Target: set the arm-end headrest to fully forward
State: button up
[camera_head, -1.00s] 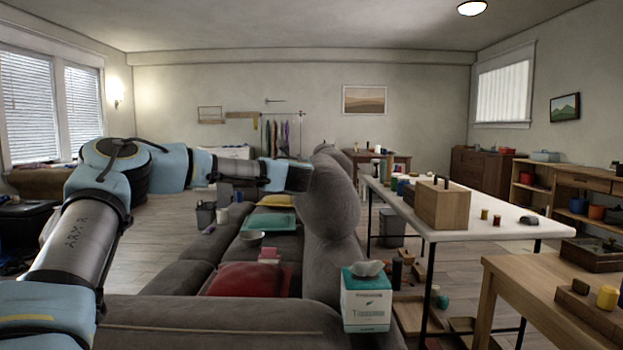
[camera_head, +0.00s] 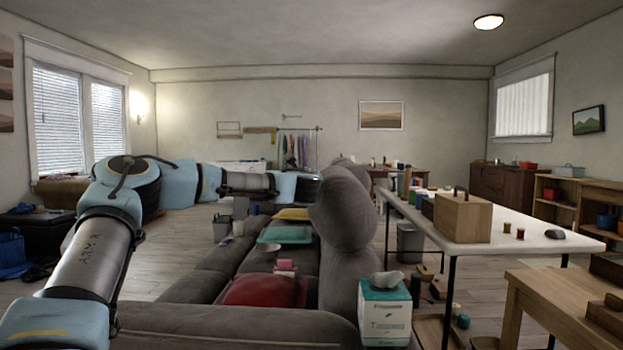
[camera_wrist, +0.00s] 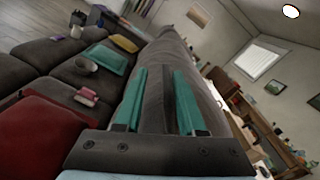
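The grey sofa runs away from me, and its near headrest (camera_head: 343,208) stands upright above the backrest at the arm end. My gripper is at the far end of my arm, just left of this headrest in the head view; its fingers are hidden there. In the wrist view my gripper (camera_wrist: 160,75) shows two teal fingers set well apart, with nothing held between them. The grey upholstery (camera_wrist: 163,50) of the sofa back lies beyond and between the fingers. I cannot tell whether they touch it. The headrest's exact tilt is hard to judge.
A white table (camera_head: 520,247) stands to the right.

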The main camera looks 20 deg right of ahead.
jog(key=shift+o, duration=0.2)
jog(key=shift+s+r, duration=0.1)
jog(key=shift+s, duration=0.05)
jog(key=b+v, duration=0.1)
jog(key=v, duration=0.9)
jog(key=shift+s, duration=0.25)
jog(key=shift+a, duration=0.1)
